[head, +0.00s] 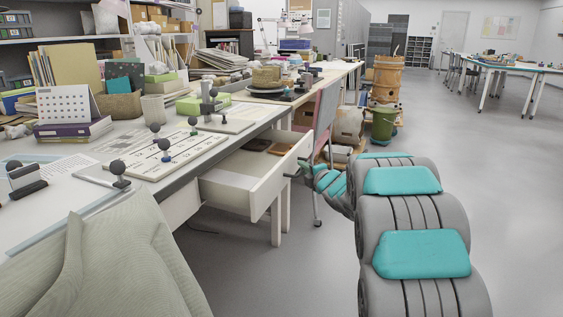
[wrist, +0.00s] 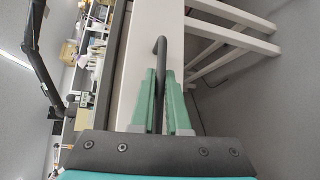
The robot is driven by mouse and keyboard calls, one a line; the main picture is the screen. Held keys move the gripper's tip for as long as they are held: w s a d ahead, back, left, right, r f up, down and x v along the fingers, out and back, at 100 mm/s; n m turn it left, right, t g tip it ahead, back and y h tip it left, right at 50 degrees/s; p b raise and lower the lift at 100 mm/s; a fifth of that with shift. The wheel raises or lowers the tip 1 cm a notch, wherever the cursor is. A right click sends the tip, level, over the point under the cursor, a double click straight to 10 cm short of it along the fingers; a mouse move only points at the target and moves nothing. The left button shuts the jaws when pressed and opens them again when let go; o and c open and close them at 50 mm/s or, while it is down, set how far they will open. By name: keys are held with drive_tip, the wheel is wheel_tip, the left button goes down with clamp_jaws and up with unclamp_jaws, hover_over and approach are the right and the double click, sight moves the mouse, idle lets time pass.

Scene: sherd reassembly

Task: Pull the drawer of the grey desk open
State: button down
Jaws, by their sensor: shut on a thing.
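The white drawer (head: 238,182) of the grey desk (head: 180,202) stands pulled out, its inside showing in the head view. Its front panel (wrist: 139,62) runs lengthwise in the wrist view. The dark bar handle (wrist: 161,48) passes between the green fingers of my gripper (wrist: 160,74), which is shut on it.
Stamps (head: 165,150), a white sheet, books and boxes crowd the desktop. A chair (head: 326,112) stands just beyond the drawer. A green bucket (head: 384,120) and a wooden barrel (head: 388,76) stand farther back. Pale cloth (head: 115,255) fills the lower left. The floor to the right is clear.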

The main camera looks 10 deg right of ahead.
drive_tip(key=s+d+p, duration=0.1)
drive_tip(key=s+d, duration=0.9)
drive_tip(key=d, duration=0.3)
drive_tip(key=shift+d+p, duration=0.35)
drive_tip(key=shift+p, duration=0.05)
drive_tip(key=c, duration=0.9)
unclamp_jaws()
drive_tip(key=shift+w, duration=0.1)
drive_tip(key=s, duration=0.5)
drive_tip(key=s+d+r, duration=0.1)
drive_tip(key=s, duration=0.1)
drive_tip(key=shift+s, duration=0.35)
